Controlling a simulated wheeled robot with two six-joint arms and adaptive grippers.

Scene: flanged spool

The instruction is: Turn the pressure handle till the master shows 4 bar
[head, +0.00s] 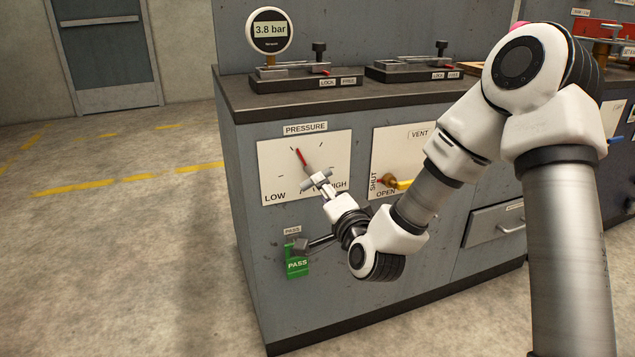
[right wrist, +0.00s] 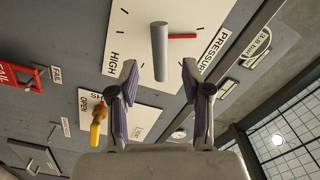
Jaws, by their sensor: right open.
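The pressure handle (right wrist: 160,50) is a grey bar with a red pointer (right wrist: 182,36), set on a white dial plate (head: 280,168) marked LOW and HIGH. In the head view the red pointer (head: 301,157) points up and slightly left; the bar is mostly hidden by my gripper. The round master gauge (head: 270,30) on the bench reads 3.8 bar. My right gripper (head: 318,182) is in front of the dial. In the right wrist view its fingers (right wrist: 159,72) are apart, one on each side of the bar's near end, with visible gaps. My left gripper is out of view.
Right of the dial is the VENT plate (head: 390,150) with a yellow lever (head: 403,185). Below is a green PASS box (head: 297,264). Clamp fixtures (head: 305,78) stand on the bench top. A red FAIL box (right wrist: 25,77) shows in the wrist view. Floor at left is clear.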

